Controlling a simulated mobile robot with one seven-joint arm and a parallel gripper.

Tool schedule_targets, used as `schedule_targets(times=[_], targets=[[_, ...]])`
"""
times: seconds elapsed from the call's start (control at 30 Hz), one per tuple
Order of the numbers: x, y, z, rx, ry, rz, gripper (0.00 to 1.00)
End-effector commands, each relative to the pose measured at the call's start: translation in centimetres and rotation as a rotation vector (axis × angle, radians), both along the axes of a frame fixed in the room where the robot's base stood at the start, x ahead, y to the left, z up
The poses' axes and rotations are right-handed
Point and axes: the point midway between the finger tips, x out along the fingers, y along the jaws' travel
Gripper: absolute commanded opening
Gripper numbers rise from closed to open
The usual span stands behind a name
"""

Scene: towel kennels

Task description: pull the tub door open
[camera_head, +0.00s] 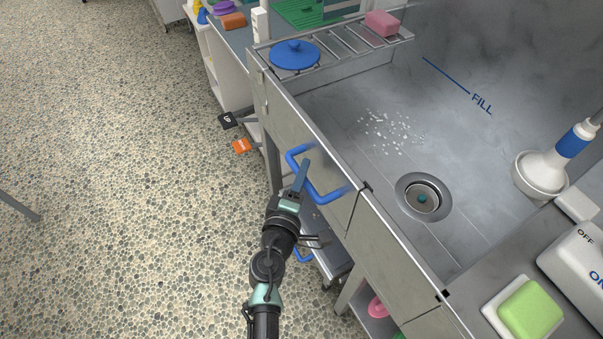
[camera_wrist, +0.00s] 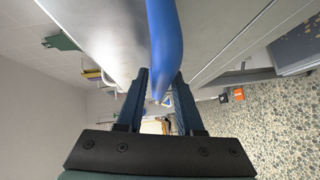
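The tub door (camera_head: 320,160) is a grey metal panel in the front wall of the steel tub (camera_head: 345,120). It stands closed, in line with the wall beside it. A bent blue handle (camera_head: 328,196) sticks out from its outer face. My gripper (camera_head: 304,165) is at the handle, with its fingers over the middle of the bar. In the wrist view, the blue handle (camera_wrist: 164,40) runs down between the two fingers of my gripper (camera_wrist: 160,73). The fingers stand apart, with a narrow gap showing beside the bar. Part of the handle is hidden behind my gripper.
A rack (camera_head: 350,45) with a blue lid (camera_head: 295,55) and a pink block (camera_head: 382,22) spans the tub's far end. A drain (camera_head: 423,197) and white bits lie inside. A green sponge (camera_head: 530,308) sits at lower right.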

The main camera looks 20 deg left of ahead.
Motion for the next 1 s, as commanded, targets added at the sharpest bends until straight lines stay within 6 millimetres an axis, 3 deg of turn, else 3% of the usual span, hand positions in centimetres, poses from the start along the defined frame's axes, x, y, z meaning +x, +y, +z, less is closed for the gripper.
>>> schedule_targets(times=[0.03, 0.17, 0.2, 1.0], targets=[[-0.02, 0.01, -0.01, 0.0, 0.0, 0.0, 0.25], [-0.02, 0.01, -0.01, 0.0, 0.0, 0.0, 0.02], [-0.02, 0.02, 0.01, 0.0, 0.0, 0.0, 0.0], [-0.05, 0.04, -0.01, 0.0, 0.0, 0.001, 0.0]])
